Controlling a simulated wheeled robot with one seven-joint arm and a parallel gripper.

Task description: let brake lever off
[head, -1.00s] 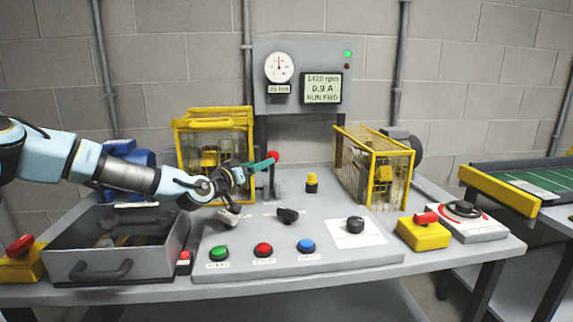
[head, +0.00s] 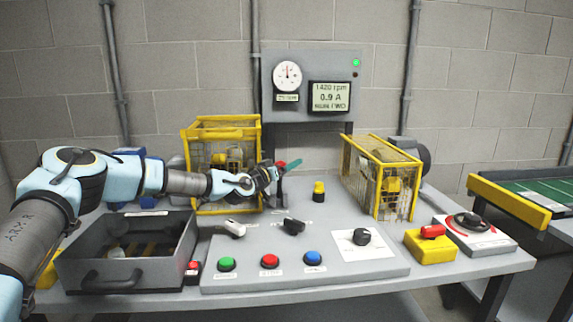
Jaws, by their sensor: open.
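The brake lever (head: 280,188) is a dark upright post with a red knob at the back of the console, left of the yellow button. My arm reaches in from the left. My gripper (head: 288,166) is at the height of the lever's top, with its teal finger overlapping the red knob in the picture. The gripper is open. It partly hides the knob, and I cannot tell whether the fingers touch it or stand around it.
Yellow mesh guards (head: 222,205) (head: 378,205) stand behind on both sides. The grey console (head: 330,278) carries green, red and blue buttons and several knobs. An open grey drawer box (head: 125,275) is at left. The meter panel (head: 310,118) reads 1420 rpm and 0.9 A.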

